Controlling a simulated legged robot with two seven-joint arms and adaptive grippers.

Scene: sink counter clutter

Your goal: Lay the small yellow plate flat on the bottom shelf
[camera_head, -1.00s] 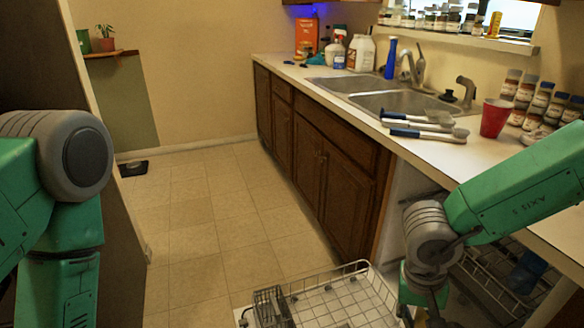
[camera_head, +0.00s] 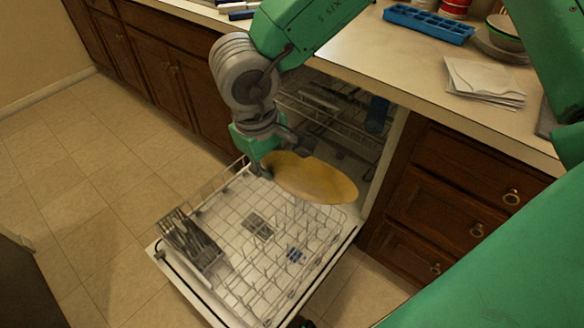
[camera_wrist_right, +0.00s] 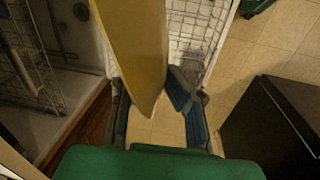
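The yellow plate (camera_head: 312,178) is in my right gripper (camera_head: 262,165), tilted above the back right part of the pulled-out bottom shelf (camera_head: 225,265), a white wire rack. In the right wrist view the plate (camera_wrist_right: 137,50) shows nearly edge-on between the fingers of my right gripper (camera_wrist_right: 152,105). The right finger is beside its face; the left fingertip is partly hidden by the plate. The plate looks clear of the rack's floor, though contact with the tines is hard to tell. My left gripper is out of view.
A grey cutlery basket (camera_head: 192,240) stands at the rack's left side. The upper rack (camera_head: 330,120) is inside the dishwasher behind the plate. Wooden drawers (camera_head: 450,200) stand to the right. The counter above holds a blue ice tray (camera_head: 428,24), papers (camera_head: 484,80) and bowls (camera_head: 500,40).

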